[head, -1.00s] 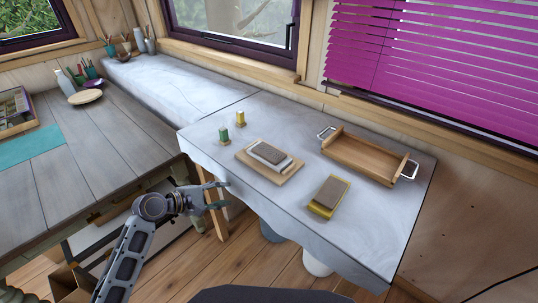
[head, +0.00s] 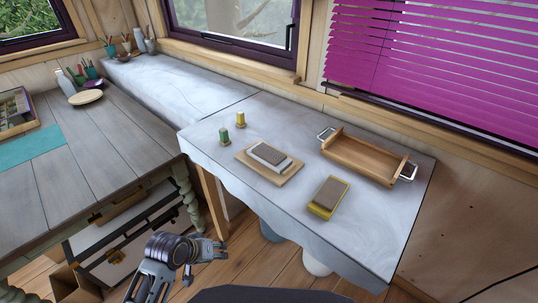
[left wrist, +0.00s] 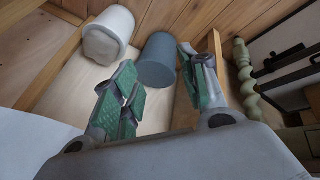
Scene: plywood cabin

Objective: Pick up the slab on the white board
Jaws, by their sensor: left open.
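The slab (head: 270,152) is a grey-brown flat block lying on the white board (head: 288,164). The white board sits on a larger wooden board (head: 262,172) on the cloth-covered table (head: 285,208). My left gripper (head: 222,249) is in front of the table, low and beyond its front edge, well apart from the slab. In the left wrist view my left gripper (left wrist: 165,88) has its green-padded fingers spread with nothing between them. The slab does not show in that view. My right gripper is not in view.
A similar slab lies on a yellow board (head: 322,209) to the right. A wooden tray (head: 362,160) with metal handles stands behind it. A green spool (head: 224,135) and a yellow spool (head: 240,120) stand left. A white bin (left wrist: 108,35) and grey bin (left wrist: 157,60) stand under the table.

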